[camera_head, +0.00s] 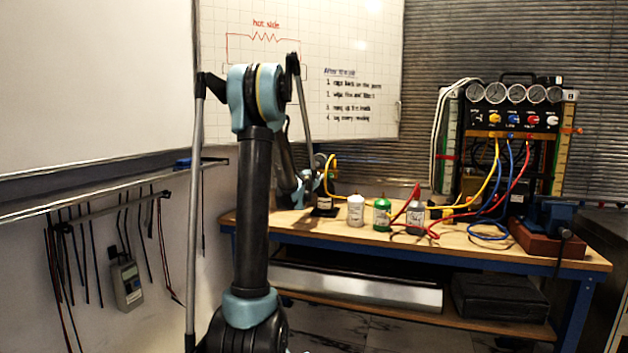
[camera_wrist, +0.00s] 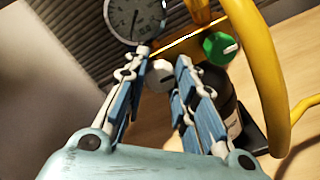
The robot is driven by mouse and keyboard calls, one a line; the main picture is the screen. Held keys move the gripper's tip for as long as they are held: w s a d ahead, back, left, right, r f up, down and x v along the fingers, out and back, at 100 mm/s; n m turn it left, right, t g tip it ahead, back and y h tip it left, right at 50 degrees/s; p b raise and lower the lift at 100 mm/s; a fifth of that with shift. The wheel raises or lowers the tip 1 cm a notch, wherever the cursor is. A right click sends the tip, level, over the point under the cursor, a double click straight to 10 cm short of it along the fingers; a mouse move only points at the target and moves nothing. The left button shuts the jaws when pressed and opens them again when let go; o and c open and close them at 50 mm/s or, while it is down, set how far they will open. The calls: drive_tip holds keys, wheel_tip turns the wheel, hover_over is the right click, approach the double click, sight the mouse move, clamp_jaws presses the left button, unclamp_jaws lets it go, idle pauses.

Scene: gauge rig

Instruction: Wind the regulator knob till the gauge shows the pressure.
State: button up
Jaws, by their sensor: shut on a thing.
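The round gauge (camera_wrist: 130,17) has a pale dial with dark marks and is cut off by the top edge of the wrist view. Its reading is too small to tell. The pale grey regulator knob (camera_wrist: 161,74) sits just below it, between my fingers. My gripper (camera_wrist: 164,58) is shut on this knob, with one blue-padded finger on each side. A green knob (camera_wrist: 221,48) on the yellow fitting is right of my fingers, apart from them. In the head view my arm hides most of the rig; its dark base (camera_head: 324,208) shows at the bench's left end.
A thick yellow hose (camera_wrist: 264,70) curves close on the right of my gripper. A dark bottle (camera_wrist: 228,105) stands behind my right finger. On the bench (camera_head: 455,240) stand white, green and grey canisters (camera_head: 382,215), a hosed gauge panel (camera_head: 512,118) and a blue vise (camera_head: 553,218).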

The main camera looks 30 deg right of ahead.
drive_tip(key=m, duration=0.9)
drive_tip(key=shift+s, duration=0.1)
drive_tip(key=m, duration=0.5)
drive_tip(key=shift+f, duration=0.1)
drive_tip(key=m, duration=0.5)
drive_tip(key=shift+a, duration=0.1)
idle(0.4)
drive_tip(key=o, duration=1.1)
